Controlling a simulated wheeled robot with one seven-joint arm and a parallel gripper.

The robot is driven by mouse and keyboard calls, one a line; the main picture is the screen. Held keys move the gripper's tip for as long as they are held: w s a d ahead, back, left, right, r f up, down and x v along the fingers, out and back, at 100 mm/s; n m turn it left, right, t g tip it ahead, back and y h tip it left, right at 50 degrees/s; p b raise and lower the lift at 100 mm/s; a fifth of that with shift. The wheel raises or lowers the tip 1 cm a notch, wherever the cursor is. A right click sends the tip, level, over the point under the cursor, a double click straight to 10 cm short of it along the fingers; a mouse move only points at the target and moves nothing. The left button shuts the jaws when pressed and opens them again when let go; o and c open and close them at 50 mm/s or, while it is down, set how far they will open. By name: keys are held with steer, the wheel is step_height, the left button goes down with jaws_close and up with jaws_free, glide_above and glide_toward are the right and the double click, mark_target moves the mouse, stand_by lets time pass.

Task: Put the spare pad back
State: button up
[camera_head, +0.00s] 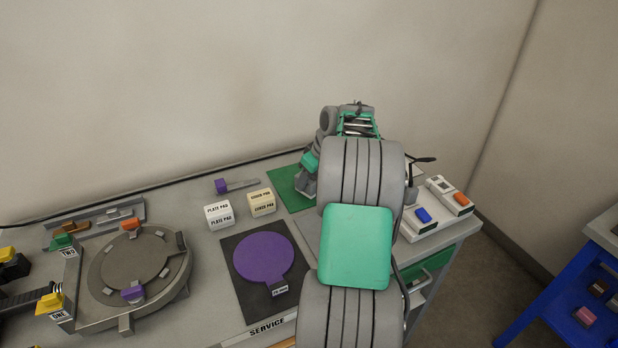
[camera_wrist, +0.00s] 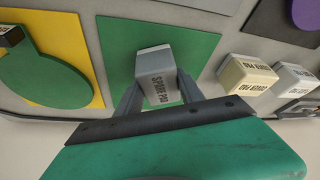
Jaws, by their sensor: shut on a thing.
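My gripper (camera_wrist: 158,95) is shut on the spare pad, a grey block (camera_wrist: 156,72) with a pale top edge and the label "SPARE PAD". The pad is between the two fingers, over a green square mat (camera_wrist: 118,42). I cannot tell whether the pad touches the mat. In the head view the green mat (camera_head: 284,188) shows at the back of the cart, partly covered by my arm. The pad is hidden there.
Cream cover pad (camera_head: 262,202) and white plate pad (camera_head: 219,214) blocks stand left of the mat. A purple disc (camera_head: 263,257) lies on a dark mat. A green disc (camera_wrist: 40,75) on a yellow mat (camera_wrist: 88,68) lies beside the green mat in the wrist view.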

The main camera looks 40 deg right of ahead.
steer(key=shift+f, duration=0.1)
steer(key=o, duration=1.3)
steer(key=v, duration=1.2)
steer(key=w+a+r, duration=0.1)
steer(key=w+a, duration=0.1)
steer(key=a, duration=1.5)
steer(key=s+a+f+g, duration=0.1)
steer(key=s+a, duration=0.2)
steer(key=a, duration=0.5)
steer(key=s+a+f, duration=0.2)
steer(key=s+a, duration=0.2)
steer(key=a, duration=0.3)
steer(key=shift+m, duration=0.5)
steer(key=s+a+f, duration=0.1)
steer(key=s, duration=0.1)
steer(key=s+a+f, duration=0.2)
steer(key=s, duration=0.1)
steer(key=s+a+f, duration=0.1)
steer(key=s, duration=0.2)
steer(key=shift+a+f, duration=0.2)
steer(key=shift+a, duration=0.05)
